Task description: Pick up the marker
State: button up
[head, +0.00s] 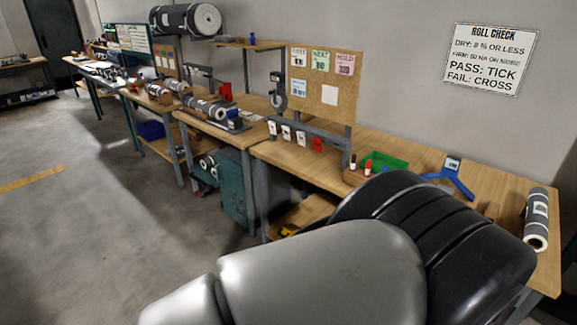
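Several small upright marker-like items stand at the front of the right-hand workbench (420,160), beside a green tray. One has a dark top and pale body (353,162). Another is red and white (367,168). They are too small to tell for certain that they are markers. They seem to stand in or behind a low wooden block (354,177), partly hidden by my arm. My arm's grey and black links fill the lower middle and right of the head view. My gripper is not in view.
The green tray (390,161), a blue stand (450,179) and a grey roll (537,219) are on the bench. A pegboard (325,95) with cards rises at its back left. More benches with rolls run left. Open floor (90,240) lies left.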

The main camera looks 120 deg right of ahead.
aim_at(352, 164)
jog(key=z, duration=2.4)
jog(key=l+z, duration=0.2)
jog(key=z, duration=0.25)
jog(key=l+z, duration=0.2)
jog(key=z, duration=0.3)
jog(key=i+l+z, duration=0.15)
jog(key=z, duration=0.3)
jog(key=i+l+z, duration=0.1)
jog(key=z, duration=0.4)
jog(key=i+l, duration=0.4)
jog(key=i+u, duration=0.1)
jog(key=u, duration=5.55)
jog(key=z, duration=1.55)
